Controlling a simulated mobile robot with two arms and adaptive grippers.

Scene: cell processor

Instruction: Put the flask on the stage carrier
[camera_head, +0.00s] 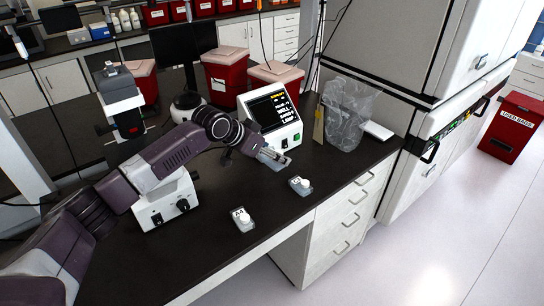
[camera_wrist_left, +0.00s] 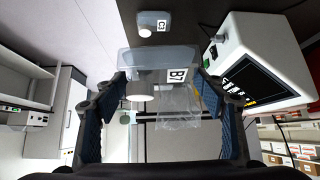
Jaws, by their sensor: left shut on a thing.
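My left gripper (camera_head: 264,155) reaches over the bench in front of the box with a screen. It is shut on a clear flask (camera_head: 275,156) and holds it above the black worktop. In the left wrist view the flask (camera_wrist_left: 150,62), with a white cap and a label reading B7, sits between the fingers of the gripper (camera_wrist_left: 163,90). The microscope (camera_head: 160,205) stands at the left of the bench, partly behind my left arm. Its stage carrier is hidden behind the arm and cannot be made out. My right gripper is not in view.
The screen box (camera_head: 270,115), red bins (camera_head: 225,78) and a clear plastic bag (camera_head: 348,112) stand behind. The worktop (camera_head: 265,200) between flasks is clear.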

